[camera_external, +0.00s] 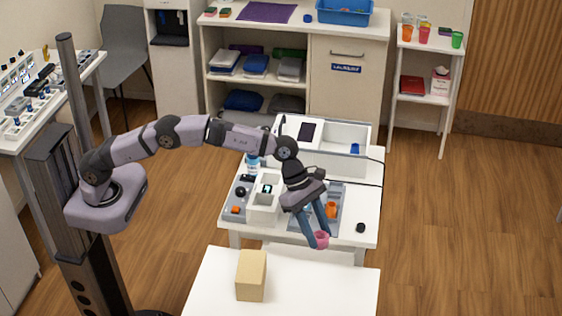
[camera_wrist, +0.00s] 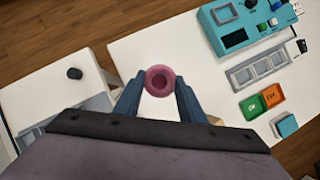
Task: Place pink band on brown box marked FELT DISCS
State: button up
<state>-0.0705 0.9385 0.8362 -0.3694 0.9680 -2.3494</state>
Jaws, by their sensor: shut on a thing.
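My gripper (camera_external: 319,236) is shut on the pink band (camera_external: 322,241), a small ring-like piece, held in the air near the front edge of the rear white table. A tan-brown box (camera_external: 251,276) stands on the front white table, left of and below my gripper in the external picture. No lettering is readable on it. In the wrist view most of the box is hidden or out of frame.
The front table (camera_external: 325,285) is bare right of the box. The rear table holds a white open bin (camera_external: 345,133), white trays, an orange cup (camera_external: 331,210) and a small black object (camera_external: 361,228). The wrist view shows a teal device (camera_wrist: 235,30) and green and orange keys (camera_wrist: 263,100).

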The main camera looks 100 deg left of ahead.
notch_tip(320, 180, up, 6)
jog(key=s+p, duration=0.1)
jog(key=p, duration=0.2)
jog(key=m+g+h+p, duration=0.25)
jog(key=m+g, duration=0.25)
jog(key=m, duration=0.6)
send_over(250, 270)
jog(key=a, duration=0.2)
notch_tip(250, 270, down, 3)
jog(key=shift+a+f+b, duration=0.15)
jog(key=shift+f+b, duration=0.05)
jog(key=shift+b, duration=0.2)
jog(key=shift+s, duration=0.1)
jog(key=shift+f+p, duration=1.55)
jog(key=shift+f, duration=3.45)
